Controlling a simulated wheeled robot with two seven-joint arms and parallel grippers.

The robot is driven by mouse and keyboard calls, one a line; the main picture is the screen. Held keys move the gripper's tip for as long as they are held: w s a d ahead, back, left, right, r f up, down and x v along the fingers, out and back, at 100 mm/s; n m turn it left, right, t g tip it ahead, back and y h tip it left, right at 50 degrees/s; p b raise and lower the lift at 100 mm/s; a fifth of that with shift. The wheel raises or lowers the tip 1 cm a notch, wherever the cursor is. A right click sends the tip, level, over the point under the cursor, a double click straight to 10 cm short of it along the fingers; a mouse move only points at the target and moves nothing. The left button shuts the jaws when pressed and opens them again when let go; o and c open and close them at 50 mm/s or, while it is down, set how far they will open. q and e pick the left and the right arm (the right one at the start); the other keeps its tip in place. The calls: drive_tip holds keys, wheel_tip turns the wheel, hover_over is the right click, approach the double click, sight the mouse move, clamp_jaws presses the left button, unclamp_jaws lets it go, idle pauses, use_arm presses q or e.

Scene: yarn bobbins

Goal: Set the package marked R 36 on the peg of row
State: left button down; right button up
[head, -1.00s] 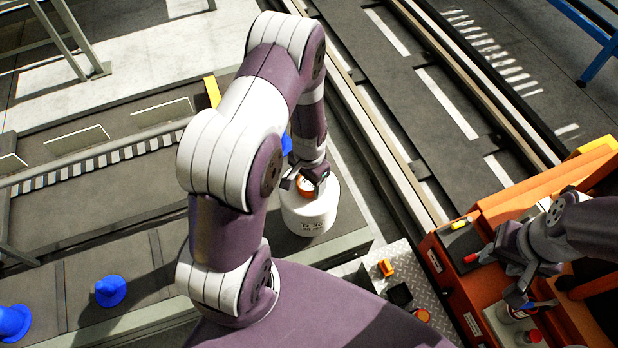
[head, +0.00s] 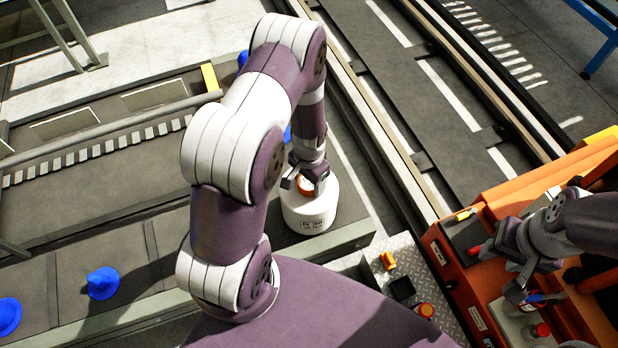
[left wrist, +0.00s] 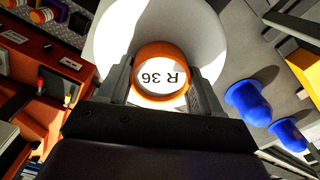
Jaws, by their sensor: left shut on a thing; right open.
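The white yarn package marked R 36 (head: 310,212) stands upright at the right end of the grey rack, with an orange core ring (left wrist: 162,76) at its top. In the left wrist view the label R 36 reads upside down inside the ring. My left gripper (head: 310,180) is above the package, shut on its orange core, one finger on each side. Whether a peg is under the package is hidden. Blue pegs (head: 103,283) stand on the rack at the left; others show beside the package in the left wrist view (left wrist: 248,102). My right gripper (head: 522,285) is open, above the orange cart.
A yellow post (head: 210,78) and a long grey rail (head: 110,143) run by the rack. A checkered metal plate (head: 405,262) lies between rack and cart. A dark track lies beyond.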

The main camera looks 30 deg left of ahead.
use_arm(q)
drive_tip(key=shift+f, duration=0.2)
idle(0.4)
drive_tip(key=shift+c, duration=1.4)
unclamp_jaws()
drive_tip(key=shift+o, duration=0.9)
wheel_tip(320, 180, up, 13)
drive_tip(key=shift+b, duration=0.4)
drive_tip(key=shift+f, duration=0.1)
